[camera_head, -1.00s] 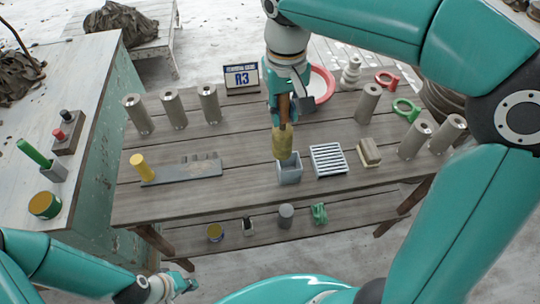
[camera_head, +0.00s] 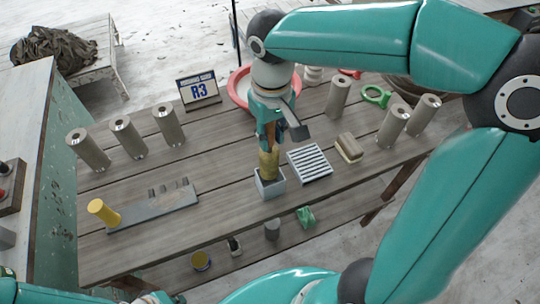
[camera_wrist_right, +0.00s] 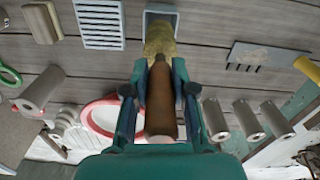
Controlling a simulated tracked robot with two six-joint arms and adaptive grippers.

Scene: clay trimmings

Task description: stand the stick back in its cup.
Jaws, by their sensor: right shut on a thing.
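The stick has a brown handle (camera_wrist_right: 160,100) and a yellowish, sponge-like head (camera_head: 268,165). My right gripper (camera_head: 270,140) is shut on the handle, which also shows between its fingers in the wrist view. The stick is roughly upright with the head down. The cup (camera_head: 271,188) is a grey square box on the table, also at the top of the wrist view (camera_wrist_right: 174,14). The head's lower end is at the cup's mouth and appears partly inside; its depth is hidden. Only a sliver of my left arm shows at the bottom edge; its gripper is out of view.
A slatted grey rack (camera_head: 309,163) and a brush-like block (camera_head: 349,147) lie right of the cup. Several metal cylinders stand around. A red-rimmed basin (camera_head: 239,92) is behind my gripper.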

